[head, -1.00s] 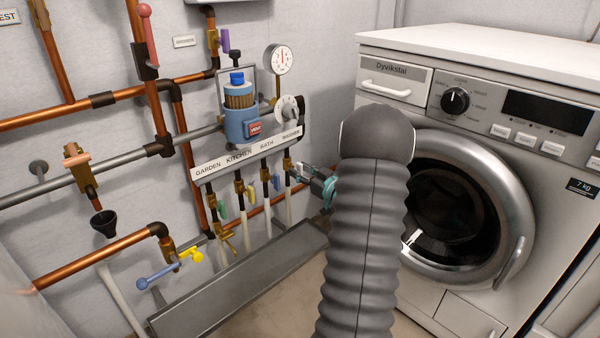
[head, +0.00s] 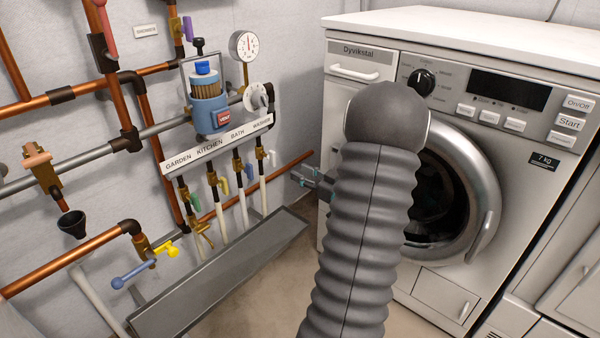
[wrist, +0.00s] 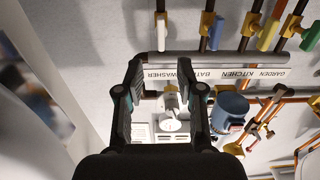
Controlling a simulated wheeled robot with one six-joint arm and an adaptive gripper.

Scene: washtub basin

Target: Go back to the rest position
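My gripper (head: 314,181) shows in the head view, partly hidden behind my grey arm, to the right of the pipe manifold and in front of the washing machine's left side. In the wrist view my gripper (wrist: 160,78) has its two dark fingers spread apart with nothing held between them. The manifold's label strip (head: 220,145) reads GARDEN, KITCHEN, BATH and WASHER, and appears upside down in the wrist view (wrist: 215,74). The valve under WASHER (head: 262,155) stands apart from my gripper.
The washing machine (head: 455,90) stands at the right, its round door partly behind my arm. A blue filter housing (head: 208,112) and pressure gauge (head: 244,45) sit above the manifold. A grey trough (head: 220,275) lies below. Copper pipes (head: 75,260) and a black funnel (head: 72,224) are at left.

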